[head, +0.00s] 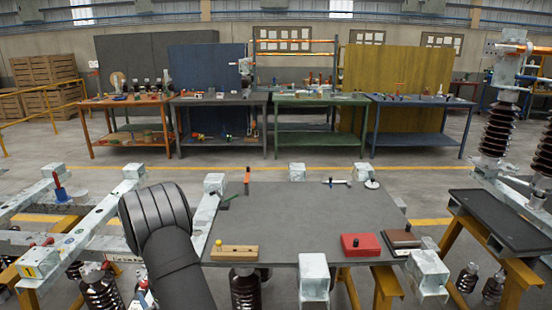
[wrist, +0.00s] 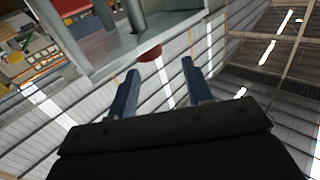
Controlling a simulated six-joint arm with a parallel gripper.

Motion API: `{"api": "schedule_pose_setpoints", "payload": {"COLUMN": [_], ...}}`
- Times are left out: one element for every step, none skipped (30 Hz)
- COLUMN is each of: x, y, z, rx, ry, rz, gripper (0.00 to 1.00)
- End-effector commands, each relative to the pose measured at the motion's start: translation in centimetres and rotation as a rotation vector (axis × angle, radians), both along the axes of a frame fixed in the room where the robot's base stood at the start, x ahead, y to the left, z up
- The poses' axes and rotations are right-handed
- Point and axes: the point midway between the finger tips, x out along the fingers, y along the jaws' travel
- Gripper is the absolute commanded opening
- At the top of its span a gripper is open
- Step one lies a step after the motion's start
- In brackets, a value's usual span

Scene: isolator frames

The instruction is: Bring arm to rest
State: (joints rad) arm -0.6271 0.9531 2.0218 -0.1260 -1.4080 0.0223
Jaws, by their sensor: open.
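My arm (head: 165,235) rises from the bottom of the head view, left of the grey table. My gripper is outside the head view or hidden behind the arm. In the wrist view my gripper (wrist: 158,82) shows two blue fingers spread apart with nothing between them. A dark red round part (wrist: 149,53) and grey metal beams (wrist: 105,45) lie beyond the fingertips. I cannot tell how far they are from the fingers.
The grey table (head: 300,215) carries a wooden block (head: 234,253), a red box (head: 360,245) and a brown box (head: 401,240). Galvanised frames (head: 75,245) stand at left. A dark bench (head: 505,220) stands at right. Workbenches (head: 220,100) line the back, with open floor before them.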

Motion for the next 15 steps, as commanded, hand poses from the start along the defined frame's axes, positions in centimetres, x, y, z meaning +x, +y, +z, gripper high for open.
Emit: {"api": "schedule_pose_setpoints", "payload": {"x": [-0.02,-0.03,-0.05,-0.07,-0.03,-0.02,-0.03,-0.03,-0.02,-0.03,-0.02,-0.02,-0.02,-0.02,-0.02], "y": [-0.06,-0.09,-0.1,-0.08,-0.1,-0.12,-0.12,-0.14,-0.14,-0.15,-0.16,-0.16,-0.17,-0.17,-0.17], "z": [0.46,0.65,0.86,0.82,1.01,1.15,1.21,1.25,1.29,1.3,1.31,1.3,1.3,1.3,1.29], "rx": [0.0,0.0,0.0,0.0,0.001,0.001,0.0,0.0,-0.001,-0.001,-0.001,-0.001,-0.001,-0.001,-0.001], "ry": [0.0,0.0,0.0,0.001,0.001,0.001,0.001,0.001,0.002,0.002,0.002,0.002,0.002,0.002,0.002], "rz": [-0.001,-0.001,-0.003,-0.008,-0.008,-0.008,-0.008,-0.008,-0.009,-0.009,-0.009,-0.009,-0.009,-0.009,-0.009], "gripper": [0.46,0.46,0.46,0.46,0.46,0.46,0.46,0.46,0.46,0.46,0.46,0.46,0.46,0.46,0.46]}}
